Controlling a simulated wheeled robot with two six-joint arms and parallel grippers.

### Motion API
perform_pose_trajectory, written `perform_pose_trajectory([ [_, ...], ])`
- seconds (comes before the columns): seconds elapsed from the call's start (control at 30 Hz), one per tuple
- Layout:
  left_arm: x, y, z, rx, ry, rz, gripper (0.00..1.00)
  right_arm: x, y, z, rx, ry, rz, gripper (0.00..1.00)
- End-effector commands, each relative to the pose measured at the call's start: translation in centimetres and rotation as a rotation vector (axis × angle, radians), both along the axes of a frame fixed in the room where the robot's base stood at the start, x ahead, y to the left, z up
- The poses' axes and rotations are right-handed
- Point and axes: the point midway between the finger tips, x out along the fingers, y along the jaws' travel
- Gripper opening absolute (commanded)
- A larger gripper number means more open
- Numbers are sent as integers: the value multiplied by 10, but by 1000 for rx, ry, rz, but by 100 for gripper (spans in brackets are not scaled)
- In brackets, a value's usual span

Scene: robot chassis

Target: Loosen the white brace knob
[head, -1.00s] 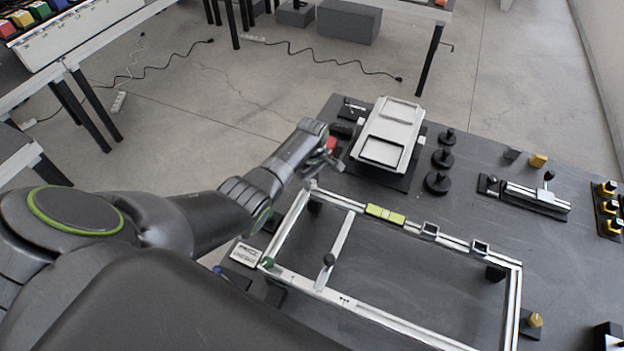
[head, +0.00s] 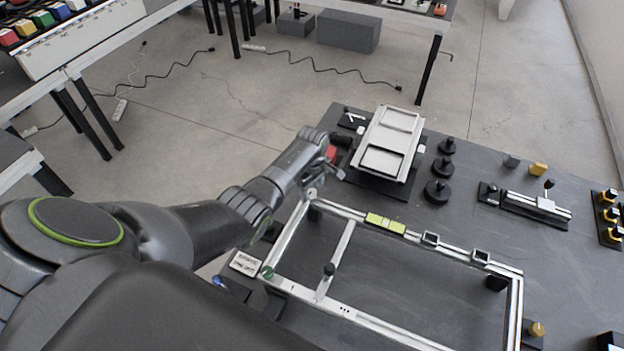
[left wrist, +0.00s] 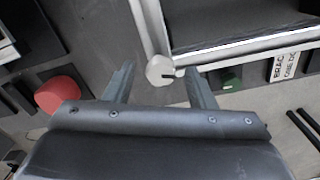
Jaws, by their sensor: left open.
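The white brace knob (left wrist: 160,71) is a round, faceted white cap with a dark slot mark, at a corner of the pale metal frame (left wrist: 245,45). In the left wrist view it appears between the two fingertips of my left gripper (left wrist: 157,73), which is open, with a gap on each side. I cannot tell how far the fingers are above it. In the head view the knob (head: 311,194) sits at the frame's upper left corner, just below my left gripper (head: 328,172). My right gripper is not in view.
A red round part (left wrist: 62,96) lies left of the fingers. A green knob (head: 267,272) and a printed label (head: 246,262) are at the frame's near left corner. A white tray-like fixture (head: 388,148) and several black knobs stand beyond the frame.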

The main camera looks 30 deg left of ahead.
Motion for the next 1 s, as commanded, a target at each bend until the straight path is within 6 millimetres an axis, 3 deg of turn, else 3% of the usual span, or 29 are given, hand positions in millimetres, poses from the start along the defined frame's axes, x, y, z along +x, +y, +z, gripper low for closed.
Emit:
perform_pose_trajectory([
  [0.33, 0, 0, 29, 1, -4, 0, 50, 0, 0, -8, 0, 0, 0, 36],
  [0.9, 1, 1, 144, 2, -6, -1, 50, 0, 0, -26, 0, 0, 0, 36],
  [1.0, 1, 1, 163, 0, -2, 1, 50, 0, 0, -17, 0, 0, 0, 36],
])
